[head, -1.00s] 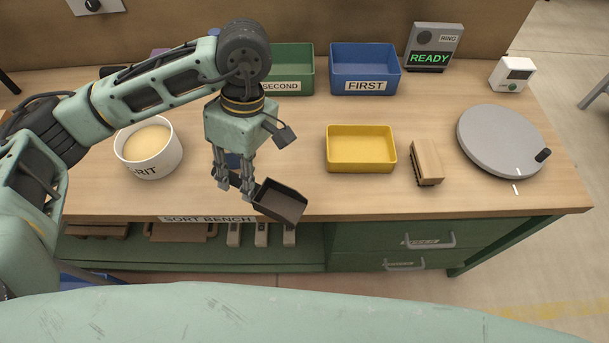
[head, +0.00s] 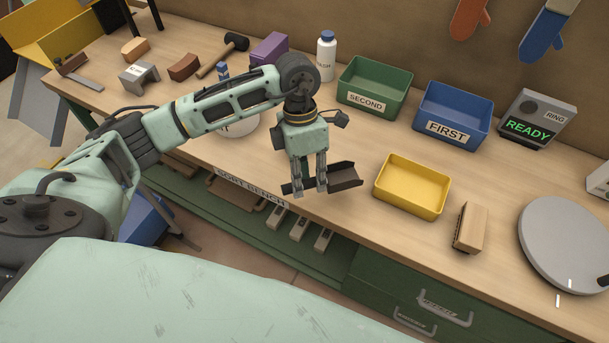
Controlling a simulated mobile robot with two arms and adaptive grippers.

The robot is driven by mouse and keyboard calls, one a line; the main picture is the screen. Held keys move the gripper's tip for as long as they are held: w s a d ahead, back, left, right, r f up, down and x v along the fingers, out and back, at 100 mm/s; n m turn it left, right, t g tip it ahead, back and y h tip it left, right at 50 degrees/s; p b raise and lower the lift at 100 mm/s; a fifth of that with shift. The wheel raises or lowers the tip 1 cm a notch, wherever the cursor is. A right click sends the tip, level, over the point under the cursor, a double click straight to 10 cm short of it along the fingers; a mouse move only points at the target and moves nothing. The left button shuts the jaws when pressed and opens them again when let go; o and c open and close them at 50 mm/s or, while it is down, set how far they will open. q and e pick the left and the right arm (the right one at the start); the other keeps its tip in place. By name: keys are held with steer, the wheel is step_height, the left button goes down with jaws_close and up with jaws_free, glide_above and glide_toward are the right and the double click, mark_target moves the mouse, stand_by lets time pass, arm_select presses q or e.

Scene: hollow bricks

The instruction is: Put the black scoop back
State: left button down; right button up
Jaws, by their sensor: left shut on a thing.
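The black scoop (head: 345,177) is held by my left gripper (head: 310,188), whose fingers are shut on its handle. The handle end shows just left of the fingers and the scoop's pan points right. The scoop hangs over the front edge area of the bench, left of the yellow tray. I cannot tell how far it is above the bench top. My right gripper is not in view.
The yellow tray (head: 411,212), a brush (head: 470,228) and a grey turntable (head: 568,246) lie to the right. Green (head: 374,108) and blue (head: 451,137) bins stand behind. The grit tub (head: 240,127) is mostly hidden by my arm.

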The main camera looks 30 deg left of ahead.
arm_select(q)
steer(key=w+a+f, duration=0.1)
steer(key=w+a+f+p, duration=0.1)
steer(key=shift+w+a+f, duration=0.15)
steer(key=shift+w+a, duration=0.2)
steer(key=shift+a, duration=0.05)
steer(key=shift+w+a+f, duration=0.1)
steer(key=shift+f, duration=0.1)
step_height(320, 180, down, 3)
steer(key=shift+f+p, duration=0.1)
steer(key=shift+p, duration=0.65)
steer(key=shift+f, duration=0.4)
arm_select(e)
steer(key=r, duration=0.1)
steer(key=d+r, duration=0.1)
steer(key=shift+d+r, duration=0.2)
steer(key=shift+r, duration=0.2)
arm_select(q)
steer(key=shift+f, duration=0.15)
steer(key=c, duration=1.6)
jaws_free()
steer(key=shift+c, duration=0.2)
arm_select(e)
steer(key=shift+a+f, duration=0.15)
